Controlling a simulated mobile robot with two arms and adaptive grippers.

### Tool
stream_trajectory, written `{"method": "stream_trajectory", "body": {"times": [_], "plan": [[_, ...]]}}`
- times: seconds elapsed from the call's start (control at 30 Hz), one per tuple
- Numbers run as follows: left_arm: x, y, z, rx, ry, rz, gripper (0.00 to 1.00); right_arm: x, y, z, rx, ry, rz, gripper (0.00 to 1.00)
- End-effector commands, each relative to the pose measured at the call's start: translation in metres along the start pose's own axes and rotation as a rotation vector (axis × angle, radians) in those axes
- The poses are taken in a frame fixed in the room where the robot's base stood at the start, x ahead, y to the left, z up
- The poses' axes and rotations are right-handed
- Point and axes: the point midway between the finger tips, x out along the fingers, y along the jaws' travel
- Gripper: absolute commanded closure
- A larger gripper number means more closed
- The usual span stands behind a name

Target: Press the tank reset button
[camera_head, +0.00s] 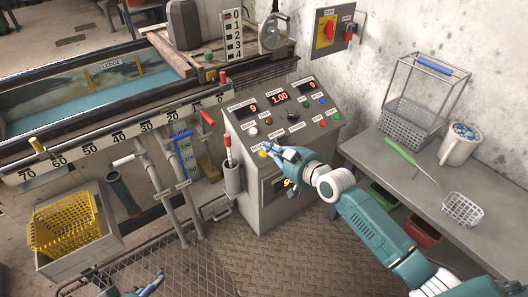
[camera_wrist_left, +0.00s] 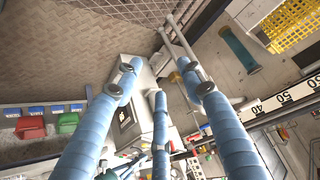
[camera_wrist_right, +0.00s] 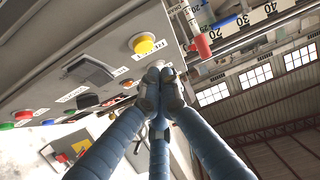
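The control panel (camera_head: 280,112) is a grey sloped console with red digit displays and several coloured buttons. A yellow button (camera_head: 262,153) sits at its lower left edge; it also shows large in the right wrist view (camera_wrist_right: 144,43). I cannot read which label marks the tank reset. My right gripper (camera_head: 274,153) is at the panel's lower edge, close to the yellow button; in the right wrist view its fingertips (camera_wrist_right: 160,82) are together, empty, apart from the button in the picture. My left gripper (camera_head: 143,288) is low at the bottom edge; its fingers are spread and empty in the left wrist view (camera_wrist_left: 158,80).
A red-handled tool stands in a grey holder (camera_head: 232,180) left of the panel. A bench (camera_head: 410,176) with a wire basket, mug and green-handled strainer is at right. The water tank (camera_head: 80,90) is at left, a yellow basket (camera_head: 62,226) below it. The patterned floor (camera_head: 245,260) is clear.

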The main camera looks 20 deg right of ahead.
Motion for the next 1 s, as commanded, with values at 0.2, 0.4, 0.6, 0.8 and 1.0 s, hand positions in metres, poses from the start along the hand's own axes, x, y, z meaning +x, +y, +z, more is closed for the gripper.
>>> {"method": "stream_trajectory", "body": {"times": [0.2,0.4,0.6,0.8,1.0], "plan": [[-0.006,-0.003,0.022,-0.002,-0.086,-0.005,0.6,-0.003,0.0,-0.003,0.0,0.0,0.0,1.0],[-0.012,-0.005,0.042,-0.005,-0.165,-0.009,0.6,-0.005,0.0,-0.005,0.0,-0.001,0.0,1.0],[-0.019,-0.007,0.062,-0.007,-0.244,-0.013,0.6,-0.007,0.0,-0.007,0.0,-0.001,0.0,1.0],[-0.036,-0.009,0.071,-0.01,-0.322,-0.015,0.6,-0.022,0.0,-0.024,0.0,-0.001,0.0,1.0],[-0.037,-0.009,0.077,-0.011,-0.347,-0.016,0.6,-0.024,0.0,-0.025,0.0,0.0,0.0,1.0]]}}
